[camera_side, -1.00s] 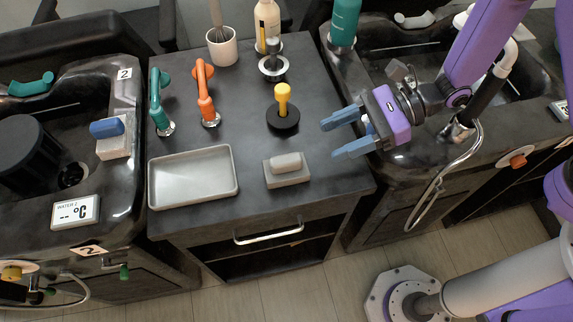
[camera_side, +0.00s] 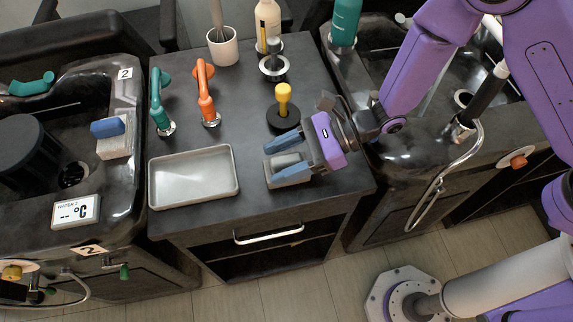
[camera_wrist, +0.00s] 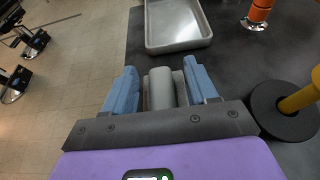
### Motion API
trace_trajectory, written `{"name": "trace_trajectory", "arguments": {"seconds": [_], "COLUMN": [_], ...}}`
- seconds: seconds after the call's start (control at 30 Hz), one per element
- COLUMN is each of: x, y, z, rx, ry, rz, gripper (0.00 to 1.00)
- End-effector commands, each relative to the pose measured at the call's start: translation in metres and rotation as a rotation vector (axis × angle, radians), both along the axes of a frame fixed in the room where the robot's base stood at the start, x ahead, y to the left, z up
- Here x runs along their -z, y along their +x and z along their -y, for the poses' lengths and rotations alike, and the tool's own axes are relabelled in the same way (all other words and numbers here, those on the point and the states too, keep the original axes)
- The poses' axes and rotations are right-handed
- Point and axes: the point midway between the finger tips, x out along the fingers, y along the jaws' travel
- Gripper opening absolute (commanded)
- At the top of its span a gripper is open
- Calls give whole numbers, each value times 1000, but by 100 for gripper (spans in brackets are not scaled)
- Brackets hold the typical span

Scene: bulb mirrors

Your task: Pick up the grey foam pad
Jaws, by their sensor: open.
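The grey foam pad (camera_side: 287,160) sits on a light grey block near the front right of the dark counter, partly hidden by my gripper's fingers. It also shows in the wrist view (camera_wrist: 161,90) between the fingers. My gripper (camera_side: 285,158) is open, with one blue finger on each side of the pad. In the wrist view my gripper (camera_wrist: 162,82) shows small gaps beside the pad, wider on the right. I cannot tell whether a finger touches it.
A metal tray (camera_side: 237,187) lies to the left. A yellow-handled tool with a round black base (camera_side: 283,118) stands close behind the gripper. Orange (camera_side: 207,100) and green (camera_side: 155,105) handled tools stand further back left. The counter's front edge is near.

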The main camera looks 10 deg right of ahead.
Motion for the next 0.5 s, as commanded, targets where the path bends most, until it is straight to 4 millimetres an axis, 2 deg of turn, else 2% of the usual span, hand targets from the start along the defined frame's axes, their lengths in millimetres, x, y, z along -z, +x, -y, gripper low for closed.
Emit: {"name": "trace_trajectory", "arguments": {"seconds": [0.3,0.47,0.5], "x": [2,2,2], "y": [0,0,0], "z": [-5,-5,-5], "rx": [0,0,0], "ry": [1,0,0], "rz": [0,0,0], "gripper": [57,5,2]}}
